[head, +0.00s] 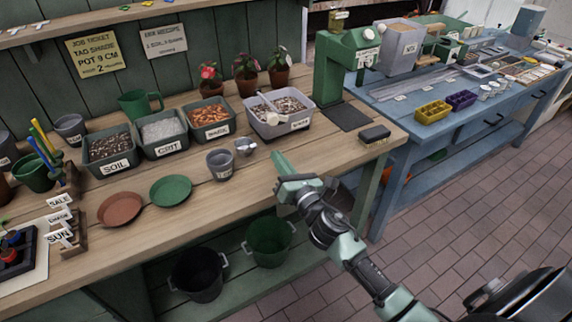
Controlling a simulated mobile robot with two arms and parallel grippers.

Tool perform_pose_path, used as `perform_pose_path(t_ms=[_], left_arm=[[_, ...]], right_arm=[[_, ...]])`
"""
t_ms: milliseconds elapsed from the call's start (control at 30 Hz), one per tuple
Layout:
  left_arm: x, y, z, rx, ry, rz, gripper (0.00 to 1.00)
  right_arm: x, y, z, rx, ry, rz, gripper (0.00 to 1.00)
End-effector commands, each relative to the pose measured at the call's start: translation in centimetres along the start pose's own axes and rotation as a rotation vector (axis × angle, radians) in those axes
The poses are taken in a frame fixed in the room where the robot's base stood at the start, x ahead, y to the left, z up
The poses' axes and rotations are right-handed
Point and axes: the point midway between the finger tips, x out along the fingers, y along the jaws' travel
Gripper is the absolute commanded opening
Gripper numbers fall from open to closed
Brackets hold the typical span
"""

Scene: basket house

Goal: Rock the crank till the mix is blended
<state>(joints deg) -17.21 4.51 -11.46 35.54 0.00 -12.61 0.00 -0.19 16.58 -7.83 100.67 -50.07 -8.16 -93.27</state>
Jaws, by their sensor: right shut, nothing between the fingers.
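A light grey tub (262,124) with a label too small to read surely stands on the wooden bench, holding a speckled brown and white mix (290,104). A pale bar or crank-like part (268,101) lies across the left part of the tub. My right gripper (280,160) reaches in from the lower right over the bench's front edge. It is shut and empty, in front of the tub and apart from it in the picture. My left gripper is not in view.
Tubs of soil (110,148), grit (163,133) and bark (209,118) stand left of the mix tub. A grey pot (221,163), small metal scoop (245,146) and brush (375,134) are near. A green machine (335,70) stands right. Buckets (269,240) sit below.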

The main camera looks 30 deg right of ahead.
Motion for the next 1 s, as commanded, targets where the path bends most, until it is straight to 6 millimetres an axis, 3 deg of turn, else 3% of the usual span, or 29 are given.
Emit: perform_pose_path(t_ms=[200, 400, 867, 1000], left_arm=[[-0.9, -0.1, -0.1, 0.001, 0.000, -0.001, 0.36], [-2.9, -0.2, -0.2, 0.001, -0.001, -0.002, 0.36], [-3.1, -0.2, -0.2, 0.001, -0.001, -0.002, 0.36], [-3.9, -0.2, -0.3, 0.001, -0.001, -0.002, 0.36]], right_arm=[[4.5, 0.1, 0.6, 0.002, -0.001, 0.001, 0.00], [4.9, 0.1, 3.3, 0.000, 0.001, 0.000, 0.00], [5.0, 0.0, 3.8, 0.003, 0.001, 0.000, 0.00], [5.2, 0.1, 4.8, 0.032, 0.000, -0.002, 0.00]])
